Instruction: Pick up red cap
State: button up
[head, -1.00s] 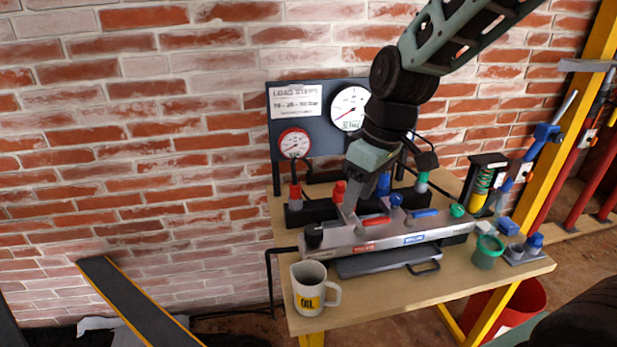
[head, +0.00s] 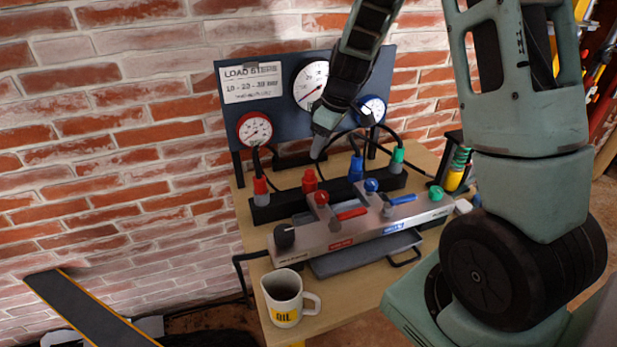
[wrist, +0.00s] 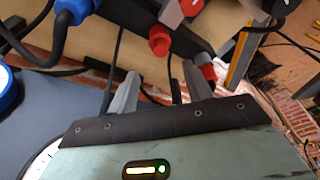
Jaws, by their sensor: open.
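The red cap (head: 309,182) stands upright on the black rail behind the silver valve block, between a red hose fitting (head: 260,190) and a blue fitting (head: 356,168). My gripper (head: 318,150) is above it, apart from it, in front of the gauge board. In the wrist view my gripper (wrist: 160,90) shows two grey fingers, spread and with nothing between them. A red part that looks like the cap (wrist: 160,40) lies beyond the fingertips, between their lines. Another red fitting (wrist: 207,72) shows close beside the right finger.
The silver block (head: 365,232) carries red, blue and green knobs and small levers. A dark gauge board (head: 285,118) stands behind, with black hoses arching near my gripper. A white mug (head: 285,298) stands at the table's front left. A grey tray (head: 360,256) lies before the block.

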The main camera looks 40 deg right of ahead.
aim_at(310, 172)
jog(key=p+x, duration=0.1)
jog(key=x, duration=0.8)
jog(key=shift+w+f, duration=0.15)
jog(key=shift+f, duration=0.1)
jog(key=shift+a, duration=0.1)
jog(key=shift+c, duration=0.3)
grip_shut()
